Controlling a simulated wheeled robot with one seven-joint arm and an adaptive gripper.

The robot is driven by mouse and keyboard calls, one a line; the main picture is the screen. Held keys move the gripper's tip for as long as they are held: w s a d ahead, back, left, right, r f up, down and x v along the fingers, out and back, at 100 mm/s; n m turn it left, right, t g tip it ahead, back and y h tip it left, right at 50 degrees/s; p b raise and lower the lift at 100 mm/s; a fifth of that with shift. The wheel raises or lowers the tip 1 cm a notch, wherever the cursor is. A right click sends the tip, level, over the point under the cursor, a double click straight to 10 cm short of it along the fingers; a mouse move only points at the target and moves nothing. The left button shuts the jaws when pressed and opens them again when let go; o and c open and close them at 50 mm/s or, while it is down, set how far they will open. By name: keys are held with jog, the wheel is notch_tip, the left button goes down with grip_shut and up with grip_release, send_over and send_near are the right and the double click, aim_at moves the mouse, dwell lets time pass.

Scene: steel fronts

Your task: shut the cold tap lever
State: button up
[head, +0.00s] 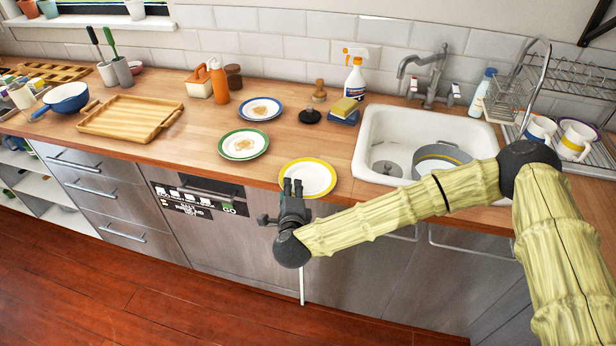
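The grey metal tap (432,76) stands behind the white sink (366,150) at the back right, against the tiled wall. It has a small lever on its left side (411,88) and another on its right side (453,93). I cannot tell which lever is the cold one, or how far either is turned. No running water can be made out. My gripper (293,184) is at the counter's front edge, just in front of the yellow-rimmed plate, well left of the tap and apart from both levers. Its fingers point up and look close together, with nothing visible between them.
A pot (440,160) sits in the sink. A sponge (345,107) and a spray bottle (355,75) stand left of the tap; a blue-capped bottle (482,92) and dish rack (560,85) stand right. Plates, including the yellow-rimmed plate (310,177), lie on the counter.

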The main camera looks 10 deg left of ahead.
jog(key=shift+c, duration=0.2)
grip_shut()
